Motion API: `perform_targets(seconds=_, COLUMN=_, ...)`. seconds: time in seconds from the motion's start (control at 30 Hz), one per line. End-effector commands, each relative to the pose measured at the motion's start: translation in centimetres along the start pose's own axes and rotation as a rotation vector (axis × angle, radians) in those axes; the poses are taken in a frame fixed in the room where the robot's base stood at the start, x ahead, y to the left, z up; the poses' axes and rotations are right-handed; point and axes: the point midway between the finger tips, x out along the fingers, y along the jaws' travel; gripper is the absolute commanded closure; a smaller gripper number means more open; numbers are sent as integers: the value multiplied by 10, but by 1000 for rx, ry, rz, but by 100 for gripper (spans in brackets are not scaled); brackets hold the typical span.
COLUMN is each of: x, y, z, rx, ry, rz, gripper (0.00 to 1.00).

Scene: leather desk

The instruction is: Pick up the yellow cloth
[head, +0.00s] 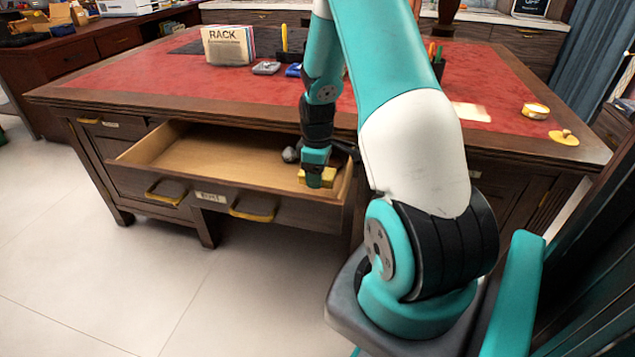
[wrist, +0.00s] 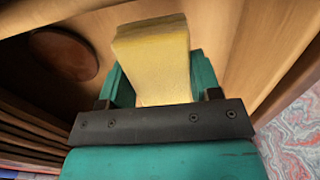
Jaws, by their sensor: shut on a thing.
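The yellow cloth (wrist: 152,62) shows in the wrist view as a thick, block-like folded piece between the two teal fingers. My gripper (wrist: 155,85) is shut on it. In the head view my gripper (head: 316,180) points down into the right end of the open drawer (head: 215,157), with the yellow cloth (head: 328,176) at its fingertips. The finger hides part of the cloth. I cannot tell whether the cloth touches the drawer floor.
The drawer's left part is bare.

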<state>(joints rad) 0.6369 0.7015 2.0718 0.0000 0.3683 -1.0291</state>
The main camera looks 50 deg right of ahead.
Motion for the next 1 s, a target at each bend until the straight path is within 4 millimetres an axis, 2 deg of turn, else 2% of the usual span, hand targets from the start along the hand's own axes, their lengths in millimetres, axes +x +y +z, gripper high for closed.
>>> perform_targets(seconds=0.03, x=-18, y=1, z=-1, rx=0, ry=3, rz=6, gripper=69)
perform_targets(seconds=0.3, x=-99, y=1, z=0, rx=0, ry=4, rz=6, gripper=69)
perform_targets(seconds=0.5, x=-139, y=0, z=0, rx=0, ry=2, rz=4, gripper=69)
perform_targets(seconds=0.7, x=-155, y=0, z=0, rx=0, ry=0, rz=1, gripper=69)
perform_targets(seconds=1.0, x=-157, y=0, z=0, rx=0, ry=0, rz=0, gripper=69)
